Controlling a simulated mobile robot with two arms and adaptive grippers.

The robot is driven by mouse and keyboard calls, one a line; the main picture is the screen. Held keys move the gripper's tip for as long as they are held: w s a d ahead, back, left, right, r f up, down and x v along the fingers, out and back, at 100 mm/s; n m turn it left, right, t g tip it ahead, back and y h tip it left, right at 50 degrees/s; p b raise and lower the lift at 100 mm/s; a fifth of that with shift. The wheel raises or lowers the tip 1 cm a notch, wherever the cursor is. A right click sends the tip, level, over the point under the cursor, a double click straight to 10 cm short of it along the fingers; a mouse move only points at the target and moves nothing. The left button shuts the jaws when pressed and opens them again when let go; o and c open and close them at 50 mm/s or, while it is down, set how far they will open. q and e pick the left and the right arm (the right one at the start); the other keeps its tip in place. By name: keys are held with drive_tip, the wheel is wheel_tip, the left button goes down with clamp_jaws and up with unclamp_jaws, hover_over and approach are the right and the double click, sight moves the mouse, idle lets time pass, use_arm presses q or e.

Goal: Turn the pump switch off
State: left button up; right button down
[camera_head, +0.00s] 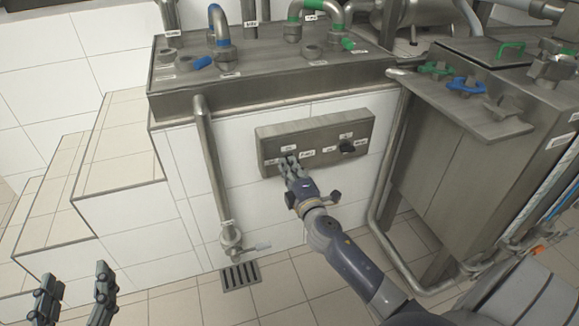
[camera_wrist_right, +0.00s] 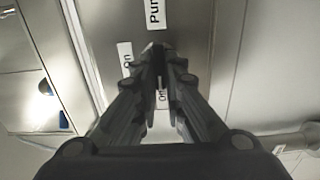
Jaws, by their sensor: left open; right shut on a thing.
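The grey metal switch panel (camera_head: 268,134) is on the white tiled wall in the head view. My right gripper (camera_head: 289,162) is at the panel's left part, its fingers shut on the pump switch, which they mostly hide. In the right wrist view, my right gripper (camera_wrist_right: 160,62) is close against the panel (camera_wrist_right: 190,25). An "On" label (camera_wrist_right: 126,58) is left of the fingertips, an "Off" label (camera_wrist_right: 162,96) shows between the fingers, and a "Pum..." label (camera_wrist_right: 155,12) is above. My left gripper (camera_head: 75,290) is open and empty at the lower left, far from the panel.
A second black knob (camera_head: 347,147) is on the panel's right part. A vertical pipe (camera_head: 212,165) with a valve (camera_head: 232,250) stands left of the panel. A metal tank (camera_head: 455,170) is to the right. Tiled steps (camera_head: 120,150) rise at the left.

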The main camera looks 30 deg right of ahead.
idle(0.5)
drive_tip(key=c, duration=1.7)
unclamp_jaws()
drive_tip(key=shift+a, duration=0.1)
drive_tip(key=v, duration=1.2)
drive_tip(key=shift+f, duration=0.1)
